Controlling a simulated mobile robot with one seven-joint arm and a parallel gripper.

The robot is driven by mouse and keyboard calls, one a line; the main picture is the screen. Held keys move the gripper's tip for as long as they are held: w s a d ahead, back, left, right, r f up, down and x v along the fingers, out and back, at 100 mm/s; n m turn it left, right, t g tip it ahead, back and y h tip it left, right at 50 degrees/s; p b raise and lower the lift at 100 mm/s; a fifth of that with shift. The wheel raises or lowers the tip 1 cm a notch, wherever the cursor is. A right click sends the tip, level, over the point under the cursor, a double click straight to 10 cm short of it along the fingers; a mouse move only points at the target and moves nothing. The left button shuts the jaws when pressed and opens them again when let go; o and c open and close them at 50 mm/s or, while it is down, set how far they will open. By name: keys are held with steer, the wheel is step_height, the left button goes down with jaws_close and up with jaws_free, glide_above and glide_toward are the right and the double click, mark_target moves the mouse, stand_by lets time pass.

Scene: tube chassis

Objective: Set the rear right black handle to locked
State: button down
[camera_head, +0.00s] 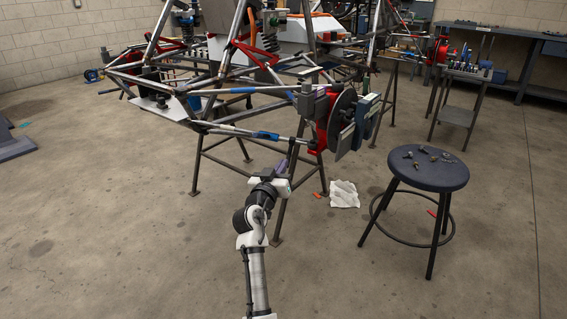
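The tube chassis (232,72) stands on legs in the upper middle. Its near right corner carries a hub assembly with a dark disc (342,118), a red part (322,122) and blue-grey blocks (366,117). My gripper (290,166) is below and left of the hub, in front of a stand leg. Its fingers are too small and dark to tell whether they are open or hold anything.
A round dark stool (427,168) with several small metal parts stands right of the hub. A white cloth (344,194) lies on the floor between. A small work table (467,74) and a bench stand at the back right.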

steer(key=shift+w+d+f+b, duration=0.15)
steer(key=shift+f+b, duration=0.15)
steer(key=shift+b, duration=0.1)
